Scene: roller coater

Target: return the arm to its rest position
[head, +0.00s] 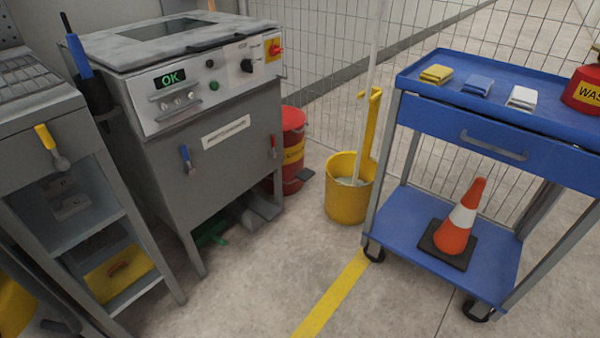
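Neither of my arms and neither gripper shows in the head view. I cannot see where they are or whether they hold anything. The grey roller coater machine (200,150) stands at the left centre. Its display (170,78) reads OK in green. A blue lever (186,158) and a red lever (273,146) are on its front.
A blue cart (408,225) at the right carries folded yellow, blue and white cloths, a red waste can (584,90) and a traffic cone (460,225). A yellow mop bucket (347,205) and red drum (293,140) stand behind. A grey shelf (125,215) is left. Centre floor is clear.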

